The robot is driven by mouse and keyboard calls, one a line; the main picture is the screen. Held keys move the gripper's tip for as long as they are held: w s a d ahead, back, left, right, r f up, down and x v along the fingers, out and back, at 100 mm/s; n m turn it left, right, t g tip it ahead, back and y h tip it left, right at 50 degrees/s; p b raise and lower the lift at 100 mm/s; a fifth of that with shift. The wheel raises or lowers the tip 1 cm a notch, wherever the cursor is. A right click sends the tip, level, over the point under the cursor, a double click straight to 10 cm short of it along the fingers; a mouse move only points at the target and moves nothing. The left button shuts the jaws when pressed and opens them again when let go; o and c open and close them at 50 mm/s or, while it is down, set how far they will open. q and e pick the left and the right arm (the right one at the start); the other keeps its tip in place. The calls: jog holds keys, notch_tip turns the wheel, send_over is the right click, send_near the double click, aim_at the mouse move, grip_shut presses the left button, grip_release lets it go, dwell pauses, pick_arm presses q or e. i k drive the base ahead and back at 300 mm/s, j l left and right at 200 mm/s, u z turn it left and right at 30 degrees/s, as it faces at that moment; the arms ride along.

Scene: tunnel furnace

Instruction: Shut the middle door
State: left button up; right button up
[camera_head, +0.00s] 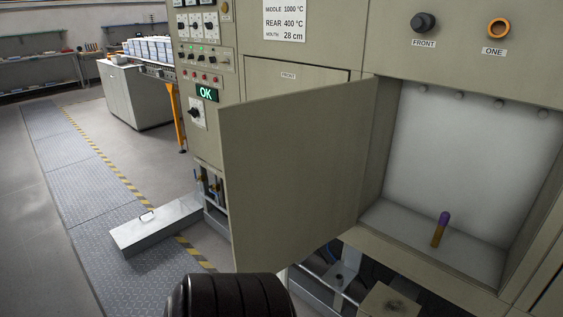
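A tall beige furnace door (293,180) stands wide open in the middle of the camera_head view. It swings out from the left side of an open compartment (475,150) with pale inner walls. No label shows on this door, so I cannot read whether it is the middle one. Behind it, a panel labelled FRONT (296,82) appears closed. Neither of my grippers shows in this view. A black ribbed part at the bottom edge hides a little of the floor near the door's lower edge.
A small purple and orange item (440,229) stands on the compartment floor. A control panel (203,80) with an OK display is left of the door. A long metal box (156,224) lies on the floor at left. The walkway (75,165) has free room.

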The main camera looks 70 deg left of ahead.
aim_at(293, 164)
jog(key=k+j, duration=0.1)
jog(key=j, duration=0.5)
jog(key=k+j, duration=0.1)
jog(key=j, duration=0.5)
jog(key=k+j, duration=0.1)
jog(key=j, duration=1.05)
jog(key=k+j, duration=0.15)
jog(key=j, duration=0.45)
